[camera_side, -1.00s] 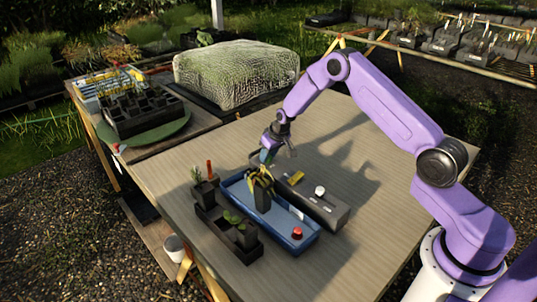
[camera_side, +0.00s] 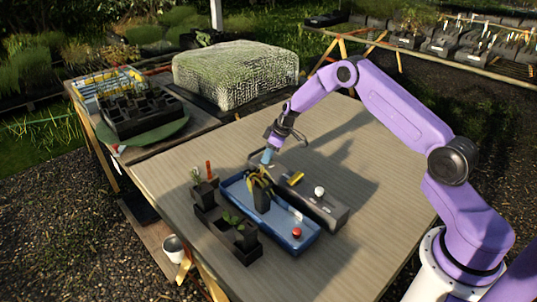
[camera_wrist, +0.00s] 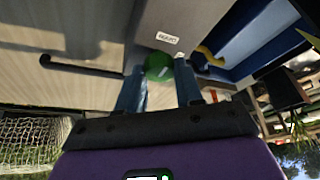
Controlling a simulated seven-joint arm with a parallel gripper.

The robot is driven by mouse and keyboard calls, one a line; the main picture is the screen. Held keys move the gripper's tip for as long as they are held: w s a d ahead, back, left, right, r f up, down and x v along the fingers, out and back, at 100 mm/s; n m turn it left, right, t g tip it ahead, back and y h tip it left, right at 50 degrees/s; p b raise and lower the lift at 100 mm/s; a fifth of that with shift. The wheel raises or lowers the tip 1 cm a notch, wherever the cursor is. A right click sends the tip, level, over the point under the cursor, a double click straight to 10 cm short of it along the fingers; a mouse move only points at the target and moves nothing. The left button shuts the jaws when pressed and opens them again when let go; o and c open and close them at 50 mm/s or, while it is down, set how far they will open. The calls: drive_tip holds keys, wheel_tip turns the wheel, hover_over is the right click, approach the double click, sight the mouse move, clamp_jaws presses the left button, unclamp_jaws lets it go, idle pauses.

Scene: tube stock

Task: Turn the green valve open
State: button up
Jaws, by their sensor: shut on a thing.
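The green valve (camera_wrist: 158,67) is a round knob at the end of a long grey box (camera_wrist: 185,22) in the wrist view. My gripper (camera_wrist: 160,78) has its two blue fingers on either side of the knob and is shut on it. In the side view my gripper (camera_side: 267,156) reaches down to the far end of the grey box (camera_side: 325,206), and the valve is hidden there. A small white label (camera_wrist: 167,38) sits on the box beside the knob. How far the valve is turned cannot be told.
A blue tray (camera_side: 293,233) with a potted plant (camera_side: 261,194) and a red button (camera_side: 297,232) lies beside the box. The box carries a yellow lever (camera_side: 296,178) and a white knob (camera_side: 319,191). Dark pots (camera_side: 235,232) stand nearer the front. The wooden tabletop to the right is clear.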

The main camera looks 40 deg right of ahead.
idle(0.4)
drive_tip(key=o, duration=1)
drive_tip(key=shift+s, duration=0.1)
drive_tip(key=shift+o, duration=0.2)
drive_tip(key=shift+r, duration=0.1)
drive_tip(key=v, duration=1.7)
drive_tip(key=shift+r, duration=0.15)
